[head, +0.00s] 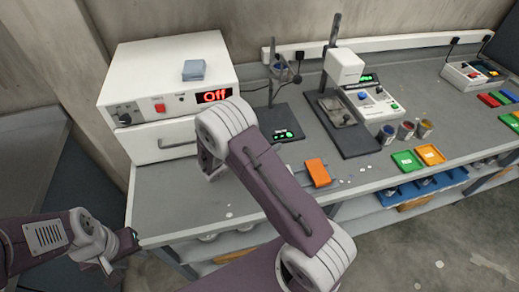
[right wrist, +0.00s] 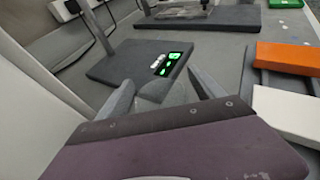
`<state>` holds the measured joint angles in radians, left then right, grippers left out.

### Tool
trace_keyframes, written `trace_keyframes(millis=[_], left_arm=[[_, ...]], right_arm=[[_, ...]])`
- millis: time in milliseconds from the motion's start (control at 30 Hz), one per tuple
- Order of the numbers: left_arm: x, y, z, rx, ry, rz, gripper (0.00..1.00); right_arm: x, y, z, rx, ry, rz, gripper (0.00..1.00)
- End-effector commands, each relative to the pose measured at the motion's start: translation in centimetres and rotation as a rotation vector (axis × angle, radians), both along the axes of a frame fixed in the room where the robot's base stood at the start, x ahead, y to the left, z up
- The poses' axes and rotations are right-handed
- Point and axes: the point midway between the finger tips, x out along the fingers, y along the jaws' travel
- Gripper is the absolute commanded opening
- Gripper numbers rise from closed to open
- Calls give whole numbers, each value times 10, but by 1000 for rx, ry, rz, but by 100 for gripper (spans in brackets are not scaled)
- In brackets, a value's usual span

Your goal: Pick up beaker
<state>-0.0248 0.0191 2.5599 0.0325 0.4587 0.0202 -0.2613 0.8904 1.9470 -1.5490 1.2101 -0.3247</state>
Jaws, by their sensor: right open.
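A clear, glassy shape, apparently the beaker (right wrist: 176,92), shows faintly in the right wrist view, beyond my wrist and between the fingers. Its lower part is hidden. My right gripper (right wrist: 163,92) is open, with one grey finger on each side of this shape; I cannot tell whether they touch it. In the head view my right arm covers this spot, and I cannot make out the beaker or the right fingers there. My left gripper (head: 126,243) is low at the left, beside the bench's front corner; its jaws are too unclear to judge.
A stirrer plate (head: 284,134) with a green display and a stand is close to the right gripper. A white box reading "Off" (head: 170,85) stands at the left. An orange block (head: 317,172) lies near the bench's front. Paint cups (head: 405,130) and trays stand further right.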

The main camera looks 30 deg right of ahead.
Motion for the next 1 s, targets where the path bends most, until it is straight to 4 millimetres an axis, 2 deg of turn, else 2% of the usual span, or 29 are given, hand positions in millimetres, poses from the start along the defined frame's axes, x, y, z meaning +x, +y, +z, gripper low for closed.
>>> trace_keyframes(millis=[100,333,667,767,900,1000], left_arm=[[0,0,0,0,0,0,36],[0,0,0,0,0,0,36],[0,0,0,0,0,0,36],[0,0,0,0,0,0,36],[0,0,1,0,0,0,36],[0,0,-1,0,0,0,36]], right_arm=[[0,0,0,0,0,0,77],[0,1,0,0,0,0,13],[0,1,5,1,-2,0,13],[0,1,17,1,-3,0,13],[0,1,44,2,-6,0,13],[-13,-20,55,0,-1,-5,13]])
